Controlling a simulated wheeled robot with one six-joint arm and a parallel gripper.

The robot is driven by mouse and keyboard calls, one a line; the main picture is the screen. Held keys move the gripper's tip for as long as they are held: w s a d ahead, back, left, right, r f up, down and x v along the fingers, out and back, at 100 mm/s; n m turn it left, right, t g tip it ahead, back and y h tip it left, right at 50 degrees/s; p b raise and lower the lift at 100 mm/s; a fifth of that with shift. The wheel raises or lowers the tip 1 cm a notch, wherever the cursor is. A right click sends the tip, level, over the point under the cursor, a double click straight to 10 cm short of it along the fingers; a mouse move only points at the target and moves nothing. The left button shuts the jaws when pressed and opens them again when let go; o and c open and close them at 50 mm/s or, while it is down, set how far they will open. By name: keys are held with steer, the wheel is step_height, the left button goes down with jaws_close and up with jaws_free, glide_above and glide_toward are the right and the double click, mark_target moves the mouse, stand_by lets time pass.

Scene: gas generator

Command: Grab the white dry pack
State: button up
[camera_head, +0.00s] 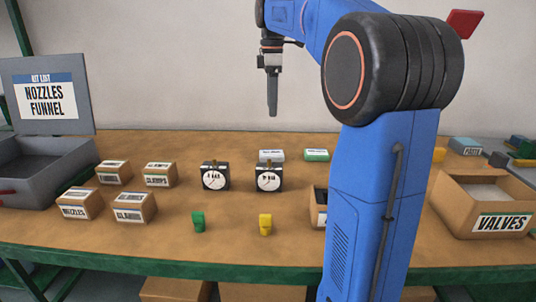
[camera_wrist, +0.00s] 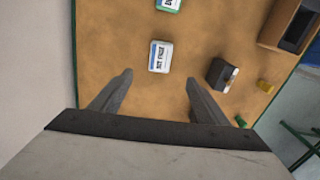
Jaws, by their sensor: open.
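The white dry pack (camera_head: 271,155) lies on the table behind the right-hand black gauge, which partly hides it in the head view. In the wrist view the white pack (camera_wrist: 160,56) lies flat, with a blue stripe and dark lettering, ahead of the fingers and roughly between their lines. My gripper (camera_head: 272,112) hangs pointing down above the back of the table, apart from the pack. In the wrist view my gripper (camera_wrist: 157,76) has its two fingers spread wide with nothing between them.
A green-striped white pack (camera_head: 316,155) lies right of it. Two gauges (camera_head: 215,176) (camera_head: 268,177) stand in front. Small cartons (camera_head: 134,207), an open grey case (camera_head: 45,165), green and yellow pieces (camera_head: 265,224) and a VALVES box (camera_head: 490,215) are around. Bare table shows beside the pack.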

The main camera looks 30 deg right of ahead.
mark_target(272, 152)
step_height(272, 152, down, 17)
steer(key=shift+r, duration=0.1)
stand_by(0.7)
steer(key=shift+c, duration=0.4)
steer(key=c, duration=1.1)
